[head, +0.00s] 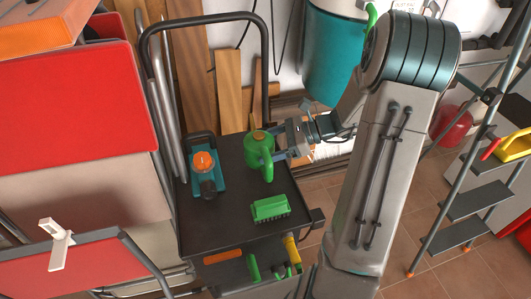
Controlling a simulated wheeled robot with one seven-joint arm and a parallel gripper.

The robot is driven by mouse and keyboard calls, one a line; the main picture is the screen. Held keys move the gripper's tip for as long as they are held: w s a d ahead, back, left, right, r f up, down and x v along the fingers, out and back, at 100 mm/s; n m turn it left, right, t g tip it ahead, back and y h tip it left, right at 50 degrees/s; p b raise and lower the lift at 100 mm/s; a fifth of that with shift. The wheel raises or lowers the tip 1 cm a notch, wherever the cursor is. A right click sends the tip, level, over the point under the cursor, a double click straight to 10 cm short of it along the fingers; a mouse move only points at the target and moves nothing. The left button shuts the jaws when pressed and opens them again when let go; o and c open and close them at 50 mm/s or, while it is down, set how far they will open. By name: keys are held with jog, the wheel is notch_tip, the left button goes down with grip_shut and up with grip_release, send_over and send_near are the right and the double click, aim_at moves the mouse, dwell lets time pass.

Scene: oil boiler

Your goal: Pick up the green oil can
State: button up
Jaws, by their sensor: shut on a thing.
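The green oil can (258,158) is upright at the back right of the black cart's top shelf (215,225). My gripper (278,146) reaches in from the right and is shut on the can's right side. The fingertips are small in this view and partly hidden against the can. I cannot tell whether the can's base touches the shelf.
A teal and orange tool (204,172) stands left of the can. A green brush-like block (270,208) lies in front. The cart's tall handle (268,70) rises behind. A stepladder (475,200) stands right, and red folding chairs (75,110) stand left.

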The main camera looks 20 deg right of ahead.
jog(key=s+d+r, duration=0.6)
jog(key=d+r, duration=0.1)
jog(key=d, duration=0.2)
jog(key=shift+s+d, duration=0.25)
jog(key=shift+d, duration=0.1)
jog(key=shift+r, duration=0.1)
